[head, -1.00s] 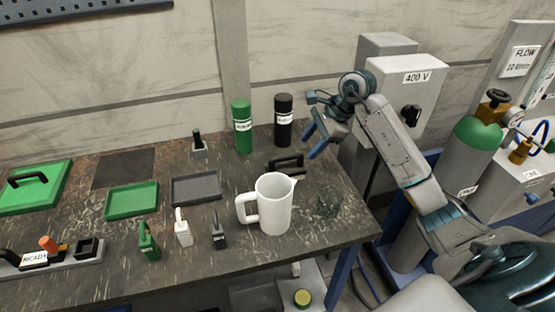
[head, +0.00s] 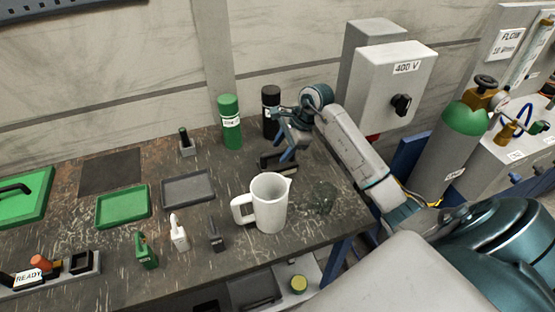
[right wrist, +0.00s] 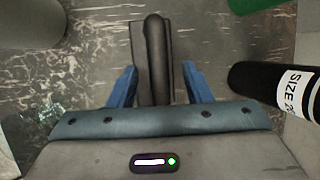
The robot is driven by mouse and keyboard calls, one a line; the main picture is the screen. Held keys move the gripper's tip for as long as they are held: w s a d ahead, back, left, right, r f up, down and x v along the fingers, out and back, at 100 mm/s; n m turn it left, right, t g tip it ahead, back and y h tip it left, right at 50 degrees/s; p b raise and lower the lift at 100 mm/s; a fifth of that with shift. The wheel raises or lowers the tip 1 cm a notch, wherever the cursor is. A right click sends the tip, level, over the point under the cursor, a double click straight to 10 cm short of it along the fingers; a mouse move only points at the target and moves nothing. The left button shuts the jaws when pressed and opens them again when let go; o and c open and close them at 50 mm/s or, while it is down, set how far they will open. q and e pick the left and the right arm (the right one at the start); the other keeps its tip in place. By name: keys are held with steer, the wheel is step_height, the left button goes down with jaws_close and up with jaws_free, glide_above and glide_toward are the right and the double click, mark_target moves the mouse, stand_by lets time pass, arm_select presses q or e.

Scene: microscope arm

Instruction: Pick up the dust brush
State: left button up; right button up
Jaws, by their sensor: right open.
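The dust brush appears to be the dark item with a black bar handle (head: 268,166) lying on the bench behind the white jug (head: 268,203). In the right wrist view, its dark handle (right wrist: 155,50) runs lengthwise over a flat base. My right gripper (head: 285,155), with blue fingers, hangs above the brush in the head view. In the right wrist view, the right gripper (right wrist: 158,76) is open, with a finger on either side of the near end of the handle. I cannot tell whether the fingers touch it. My left gripper is not in view.
A black bottle (head: 270,118) stands close beside the right gripper, with a green bottle (head: 230,125) to its left. A clear glass item (head: 322,198) stands right of the jug. A grey tray (head: 188,190) and a green tray (head: 123,207) lie farther left.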

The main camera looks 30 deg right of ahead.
steer(key=shift+x, duration=0.85)
steer(key=shift+a+f, duration=0.15)
steer(key=shift+f, duration=0.1)
jaws_close()
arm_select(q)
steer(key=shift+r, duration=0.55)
arm_select(e)
step_height(320, 180, up, 10)
steer(key=b, duration=0.3)
steer(key=shift+f, duration=0.15)
steer(key=shift+r, duration=0.2)
steer(key=c, duration=0.7)
jaws_free()
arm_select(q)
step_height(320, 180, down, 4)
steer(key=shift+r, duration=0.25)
arm_select(e)
steer(key=shift+c, duration=1.4)
